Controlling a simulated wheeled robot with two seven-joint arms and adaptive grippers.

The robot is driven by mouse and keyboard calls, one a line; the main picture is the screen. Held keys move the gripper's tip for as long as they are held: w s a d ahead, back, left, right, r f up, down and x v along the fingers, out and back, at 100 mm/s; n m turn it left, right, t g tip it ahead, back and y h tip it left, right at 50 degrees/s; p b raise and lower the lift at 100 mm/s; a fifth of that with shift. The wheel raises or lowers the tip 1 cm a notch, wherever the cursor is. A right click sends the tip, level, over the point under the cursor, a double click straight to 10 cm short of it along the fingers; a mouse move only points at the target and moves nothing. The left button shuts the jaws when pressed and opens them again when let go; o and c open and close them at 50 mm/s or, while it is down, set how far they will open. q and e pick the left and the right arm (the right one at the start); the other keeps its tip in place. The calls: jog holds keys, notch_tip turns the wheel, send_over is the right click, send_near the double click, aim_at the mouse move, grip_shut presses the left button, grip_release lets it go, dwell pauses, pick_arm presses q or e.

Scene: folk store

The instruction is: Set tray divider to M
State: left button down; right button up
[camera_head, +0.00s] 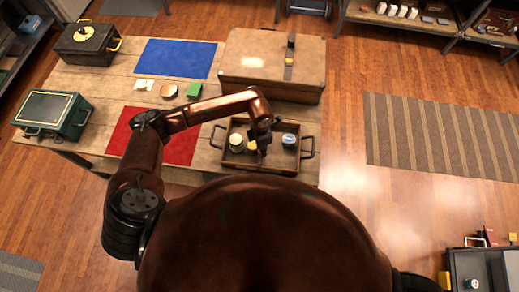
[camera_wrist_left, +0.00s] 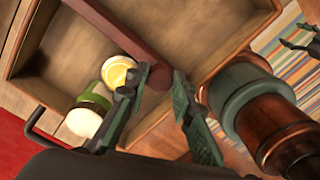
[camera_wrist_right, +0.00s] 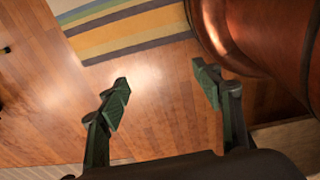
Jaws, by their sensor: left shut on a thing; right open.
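The wooden tray (camera_head: 252,168) with dark side handles stands at the front right of the table. My left gripper (camera_head: 262,154) reaches down into it. In the left wrist view, the fingers of my left gripper (camera_wrist_left: 163,82) are shut on the near end of the reddish-brown tray divider (camera_wrist_left: 110,32), a bar running across the tray. A green and cream jar (camera_wrist_left: 90,108) and a yellow-topped item (camera_wrist_left: 118,72) lie on one side. My right gripper (camera_wrist_right: 160,78) is open and empty above the floor.
A large wooden chest (camera_head: 270,65) stands behind the tray. A green box (camera_head: 52,113) is at the table's far left.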

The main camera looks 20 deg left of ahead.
pick_arm(q)
jog(key=c, duration=1.8)
grip_release()
jog(key=shift+c, duration=0.2)
jog(key=shift+o, duration=0.8)
jog(key=shift+r, duration=0.1)
jog(key=r, duration=1.1)
jog(key=shift+w+a+r, duration=0.15)
jog(key=shift+w+r, duration=0.05)
jog(key=shift+r, duration=0.2)
pick_arm(e)
jog(key=shift+s+a, duration=0.1)
jog(key=shift+s, duration=0.75)
